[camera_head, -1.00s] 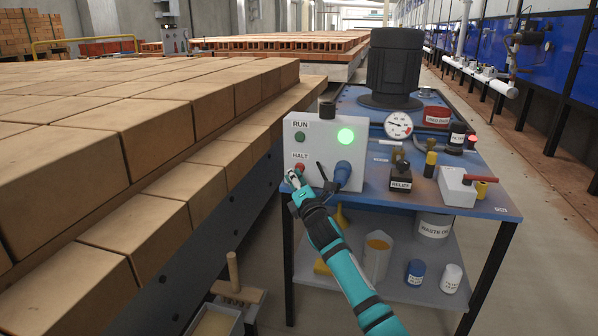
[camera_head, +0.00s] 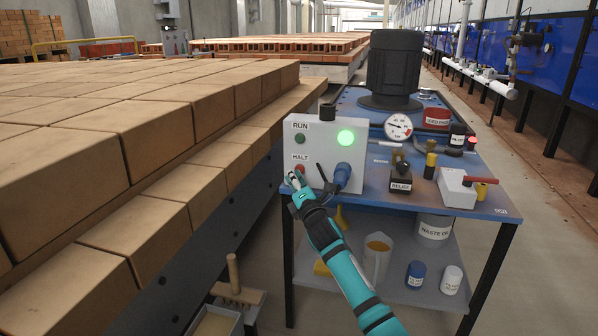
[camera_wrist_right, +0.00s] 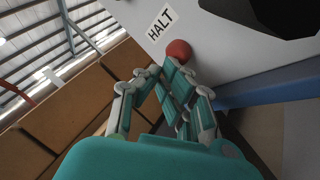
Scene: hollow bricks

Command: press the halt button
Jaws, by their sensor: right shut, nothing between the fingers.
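The red halt button (camera_head: 299,169) sits low on the left of the white control box (camera_head: 325,180), under the HALT label. It also shows in the right wrist view as a red dome (camera_wrist_right: 179,51) right at the fingertips. My right gripper (camera_head: 293,178) is shut and empty, its tips in front of the button and partly covering it. In the wrist view the tips of the right gripper (camera_wrist_right: 164,66) reach the button's lower edge; I cannot tell whether they touch it. A green lamp (camera_head: 345,137) on the box is lit. My left gripper is not in view.
A dark green run button (camera_head: 300,138) is above the halt button. A blue connector (camera_head: 342,176) and black lever (camera_head: 323,176) stick out close to the gripper's right. The blue cart (camera_head: 440,205) carries a gauge (camera_head: 398,126) and relief block (camera_head: 401,179). Stacked bricks (camera_head: 150,130) fill the left.

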